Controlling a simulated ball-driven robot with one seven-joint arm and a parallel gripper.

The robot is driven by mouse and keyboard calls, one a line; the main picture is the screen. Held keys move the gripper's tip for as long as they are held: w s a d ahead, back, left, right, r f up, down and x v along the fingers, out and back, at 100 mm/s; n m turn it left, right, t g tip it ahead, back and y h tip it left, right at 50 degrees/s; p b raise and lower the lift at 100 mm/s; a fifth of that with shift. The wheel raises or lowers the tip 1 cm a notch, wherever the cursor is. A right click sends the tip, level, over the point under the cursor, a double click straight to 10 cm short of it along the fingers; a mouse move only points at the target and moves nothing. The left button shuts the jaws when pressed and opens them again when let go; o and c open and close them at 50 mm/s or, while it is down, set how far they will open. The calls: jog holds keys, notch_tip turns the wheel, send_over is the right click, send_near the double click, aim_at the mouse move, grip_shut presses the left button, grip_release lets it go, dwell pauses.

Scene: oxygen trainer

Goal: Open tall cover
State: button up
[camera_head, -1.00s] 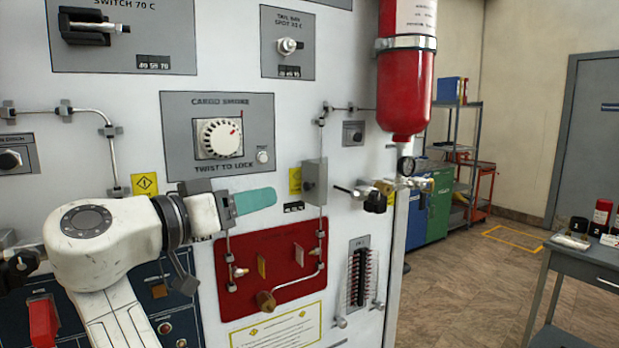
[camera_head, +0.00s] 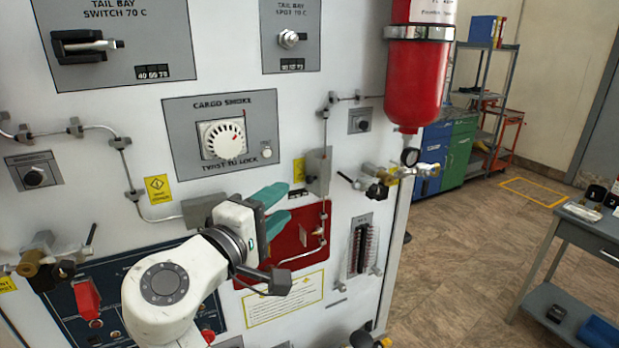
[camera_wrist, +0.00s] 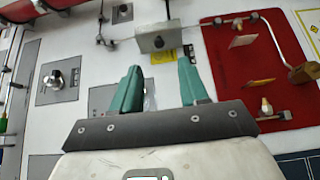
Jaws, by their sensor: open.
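No cover is labelled tall, so I cannot tell for sure which part it is. A grey box-like cover (camera_head: 318,172) stands out from the white panel, right of my gripper; it also shows in the wrist view (camera_wrist: 158,38), beyond the fingertips. A red guard (camera_head: 88,298) sits on the dark blue panel at lower left. My gripper (camera_head: 284,206) has teal fingers, apart and empty, before the upper left of the red plate (camera_head: 318,236). In the wrist view the fingers (camera_wrist: 161,75) point at the white panel. My arm hides part of the lower panel.
The cargo smoke dial (camera_head: 223,139) is above my gripper. Thin pipes and valve fittings (camera_head: 375,182) stick out at the right. A red bottle (camera_head: 415,85) hangs at upper right. A grey table (camera_head: 590,235) stands at far right, with open floor before it.

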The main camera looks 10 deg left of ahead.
aim_at(308, 181)
jog(key=p+x, duration=0.2)
jog(key=x, duration=0.6)
jog(key=shift+w+d, duration=0.1)
jog(key=shift+w, duration=0.1)
jog(key=shift+c, duration=0.2)
grip_shut()
